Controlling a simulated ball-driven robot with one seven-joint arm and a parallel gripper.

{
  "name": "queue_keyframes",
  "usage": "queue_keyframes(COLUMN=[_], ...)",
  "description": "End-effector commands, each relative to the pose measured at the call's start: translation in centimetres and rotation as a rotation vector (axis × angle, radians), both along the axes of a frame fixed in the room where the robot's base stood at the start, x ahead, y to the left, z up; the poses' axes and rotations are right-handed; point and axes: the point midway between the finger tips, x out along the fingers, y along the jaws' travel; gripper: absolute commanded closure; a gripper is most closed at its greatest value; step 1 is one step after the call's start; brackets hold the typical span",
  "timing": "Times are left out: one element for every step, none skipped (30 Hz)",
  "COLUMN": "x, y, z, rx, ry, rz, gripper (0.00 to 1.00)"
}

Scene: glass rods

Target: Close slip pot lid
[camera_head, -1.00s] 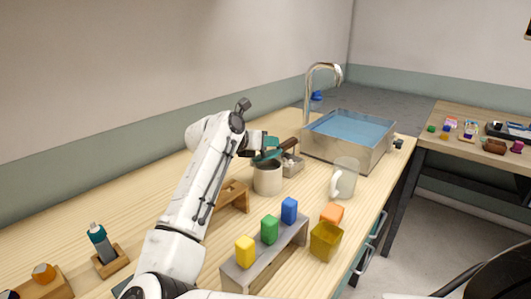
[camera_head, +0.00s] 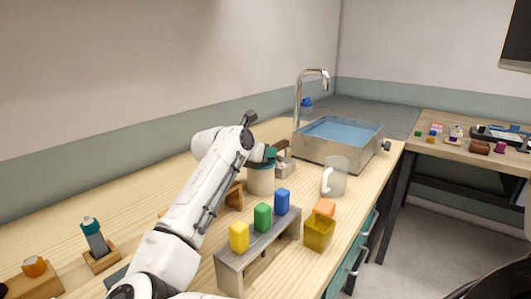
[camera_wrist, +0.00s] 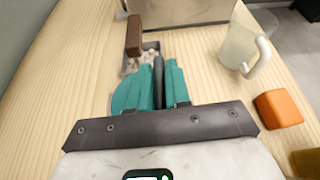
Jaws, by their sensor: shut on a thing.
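The slip pot (camera_head: 260,182) is a pale beige cylinder standing on the wooden bench, right of my forearm. In the wrist view the gripper fingers (camera_wrist: 160,78) are around the dark handle, with part of the teal lid (camera_wrist: 128,97) showing at left. The pot is hidden there.
A small tray (camera_head: 285,169) with a brown-handled tool stands just behind the pot. A water-filled metal basin (camera_head: 320,152) is further back. A clear mug (camera_head: 336,176) stands at right. A grey stand (camera_head: 262,250) with coloured blocks and a yellow cup (camera_head: 319,235) are nearer.

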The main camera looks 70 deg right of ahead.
Motion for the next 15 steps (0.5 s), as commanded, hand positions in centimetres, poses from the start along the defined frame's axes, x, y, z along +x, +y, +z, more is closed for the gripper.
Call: queue_keyframes(x=[-0.19, -0.2, -0.21, -0.21, -0.22, -0.22, -0.23, -0.23, -0.24, -0.23, -0.22, -0.2, -0.2, -0.17, -0.16], y=[-0.03, -0.02, -0.02, -0.02, -0.02, -0.02, -0.02, -0.02, -0.02, -0.02, -0.02, -0.02, -0.02, -0.02, -0.01], z=[-0.27, -0.28, -0.29, -0.3, -0.31, -0.32, -0.33, -0.34, -0.34, -0.33, -0.31, -0.28, -0.26, -0.25, -0.22], rx=[0.004, 0.004, 0.004, 0.004, 0.005, 0.005, 0.005, 0.005, 0.005, 0.004, 0.004, 0.004, 0.004, 0.004, 0.003], ry=[0.005, 0.005, 0.005, 0.005, 0.005, 0.005, 0.005, 0.006, 0.006, 0.006, 0.005, 0.005, 0.005, 0.004, 0.004], rz=[-0.003, -0.003, -0.004, -0.004, -0.004, -0.004, -0.004, -0.005, -0.005, -0.005, -0.004, -0.004, -0.003, -0.004, -0.004], gripper=[1.0, 1.0, 1.0, 1.0, 1.0, 1.0, 1.0, 0.81, 0.77, 0.75, 0.72, 0.68, 0.65, 0.62, 0.61])
